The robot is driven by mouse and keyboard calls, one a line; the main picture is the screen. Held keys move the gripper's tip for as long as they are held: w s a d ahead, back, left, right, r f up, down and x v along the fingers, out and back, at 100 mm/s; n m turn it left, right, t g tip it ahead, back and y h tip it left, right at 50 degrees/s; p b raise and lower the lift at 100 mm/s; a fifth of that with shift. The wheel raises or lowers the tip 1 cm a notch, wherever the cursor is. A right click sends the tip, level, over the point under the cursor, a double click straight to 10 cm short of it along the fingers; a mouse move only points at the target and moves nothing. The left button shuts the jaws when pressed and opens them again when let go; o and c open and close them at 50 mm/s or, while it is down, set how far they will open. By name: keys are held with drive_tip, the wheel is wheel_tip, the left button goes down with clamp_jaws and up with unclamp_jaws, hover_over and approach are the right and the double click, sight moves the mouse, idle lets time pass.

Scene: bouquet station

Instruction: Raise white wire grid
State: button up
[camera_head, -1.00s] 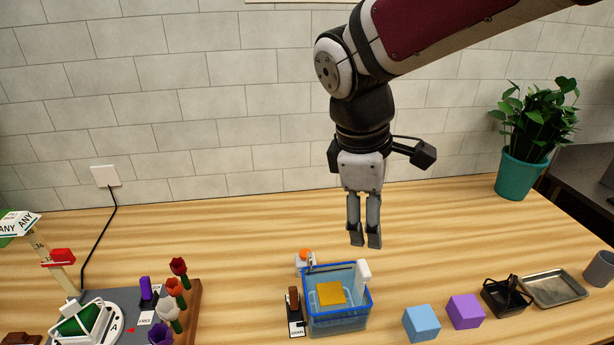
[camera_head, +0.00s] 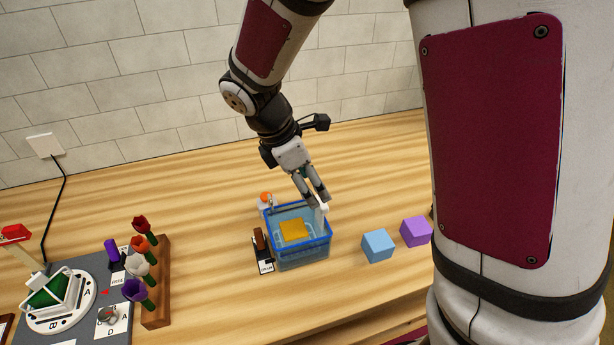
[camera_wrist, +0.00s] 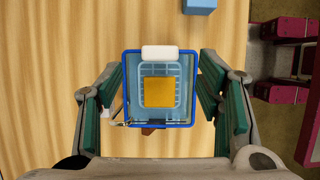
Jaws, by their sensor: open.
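A blue-rimmed clear basin (camera_head: 276,259) stands on the table. It holds a yellow block (camera_head: 293,230), with a pale, rounded-square grid-like piece (camera_wrist: 143,73) under it in the wrist view. A white upright handle (camera_head: 321,217) rises at the basin's right side; it also shows at the far rim in the wrist view (camera_wrist: 160,52). My gripper (camera_head: 313,202) is open and points down over the basin, close to the handle in the head view. Its fingers stand apart on both sides of the basin in the wrist view. I cannot tell any contact.
A white wire frame (camera_head: 41,310) surrounds a green block on a round dial at the left. Several flowers stand in a wooden rack (camera_head: 160,300). A DRAIN-labelled lever (camera_head: 259,242) is left of the basin; blue (camera_head: 378,245) and purple (camera_head: 416,231) cubes are right.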

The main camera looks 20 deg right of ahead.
drive_tip(key=x, duration=0.6)
clamp_jaws()
wheel_tip(320, 180, up, 7)
drive_tip(key=p, duration=0.3)
drive_tip(key=shift+r, duration=0.45)
drive_tip(key=shift+w+r, duration=0.1)
drive_tip(key=shift+r, duration=0.05)
